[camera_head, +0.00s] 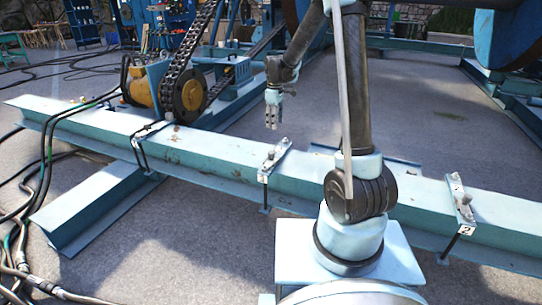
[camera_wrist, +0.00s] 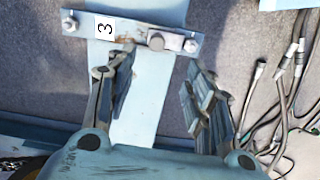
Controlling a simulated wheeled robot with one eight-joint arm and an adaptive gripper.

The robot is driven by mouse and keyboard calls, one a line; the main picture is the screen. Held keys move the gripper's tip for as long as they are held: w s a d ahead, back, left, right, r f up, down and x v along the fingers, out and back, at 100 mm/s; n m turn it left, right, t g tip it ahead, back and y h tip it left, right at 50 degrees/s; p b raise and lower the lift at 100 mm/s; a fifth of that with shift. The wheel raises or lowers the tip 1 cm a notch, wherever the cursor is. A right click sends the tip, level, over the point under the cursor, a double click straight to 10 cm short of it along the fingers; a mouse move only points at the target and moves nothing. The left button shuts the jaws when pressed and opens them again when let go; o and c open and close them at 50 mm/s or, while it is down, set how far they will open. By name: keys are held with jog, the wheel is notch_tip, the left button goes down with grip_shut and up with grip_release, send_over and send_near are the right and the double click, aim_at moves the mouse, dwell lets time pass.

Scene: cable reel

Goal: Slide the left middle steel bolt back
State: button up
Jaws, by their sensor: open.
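A steel bolt with a rounded knob (camera_wrist: 156,41) sits on a bracket plate (camera_wrist: 186,40) marked "3" across the blue beam in the wrist view. In the head view my gripper (camera_head: 272,122) hangs fingers down above the beam, just beyond the middle bracket (camera_head: 274,156), with a visible gap below the fingertips. In the wrist view my gripper (camera_wrist: 160,66) is open and empty, one finger on each side of the picture. The knob lies ahead, between the lines of the two fingers. A further bolt bracket (camera_head: 460,198) marked "2" is at the right of the beam.
The long pale blue beam (camera_head: 215,150) runs across the head view. Black hoses (camera_head: 45,180) lie on the floor at left. A yellow motor with a chain wheel (camera_head: 145,88) stands behind the beam. The concrete floor (camera_head: 440,115) behind the beam at right is mostly clear.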

aim_at(272, 152)
jog(key=shift+n, duration=0.3)
jog(key=f, duration=0.6)
jog(key=a+f, duration=0.1)
jog(key=f, duration=0.5)
jog(key=w+f, duration=0.1)
jog(key=f, duration=0.6)
jog(key=shift+a, duration=0.2)
